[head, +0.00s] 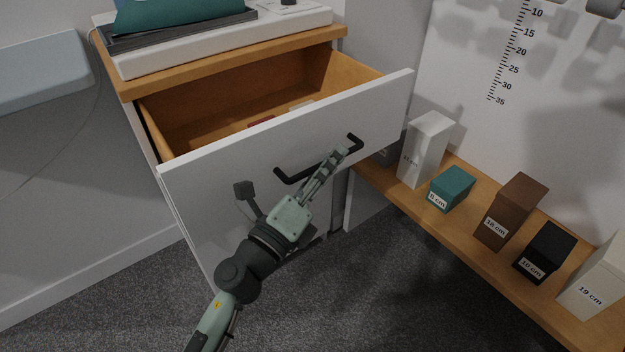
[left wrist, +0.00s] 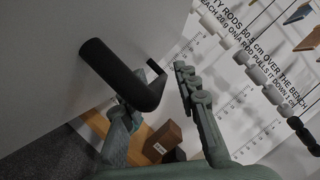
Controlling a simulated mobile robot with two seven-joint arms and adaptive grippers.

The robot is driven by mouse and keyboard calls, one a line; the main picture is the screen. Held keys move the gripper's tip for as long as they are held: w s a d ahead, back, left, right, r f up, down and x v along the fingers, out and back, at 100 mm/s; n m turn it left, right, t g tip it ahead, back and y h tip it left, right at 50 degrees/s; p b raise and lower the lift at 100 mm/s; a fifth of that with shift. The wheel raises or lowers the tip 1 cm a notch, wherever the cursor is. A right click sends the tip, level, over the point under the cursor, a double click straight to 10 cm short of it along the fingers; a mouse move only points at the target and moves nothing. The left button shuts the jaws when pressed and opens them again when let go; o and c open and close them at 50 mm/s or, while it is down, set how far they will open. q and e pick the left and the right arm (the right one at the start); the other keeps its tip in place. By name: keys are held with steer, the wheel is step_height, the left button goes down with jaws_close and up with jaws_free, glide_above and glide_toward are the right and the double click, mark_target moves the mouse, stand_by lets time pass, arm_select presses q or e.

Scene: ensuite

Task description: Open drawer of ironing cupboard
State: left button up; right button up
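The cupboard's top drawer (head: 230,150) is pulled well out, with its light wooden inside showing in the head view. Its white front carries a black bar handle (head: 284,176), which also shows large in the left wrist view (left wrist: 119,74). My left gripper (head: 338,156) is at the handle, toward its right end. In the left wrist view, the left gripper's fingers (left wrist: 160,98) are apart, with part of the handle between them. A gap shows between the handle and the right-hand finger. One finger is partly hidden behind the handle. My right gripper is in neither view.
A low wooden shelf (head: 468,228) with several labelled blocks, including a teal one (head: 452,188) and a brown one (head: 511,210), runs along the right. A teal item (head: 180,12) lies on the cupboard top. Carpet (head: 370,290) in front is clear.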

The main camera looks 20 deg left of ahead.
arm_select(q)
steer(key=v, duration=1.1)
steer(key=shift+s+f, duration=0.1)
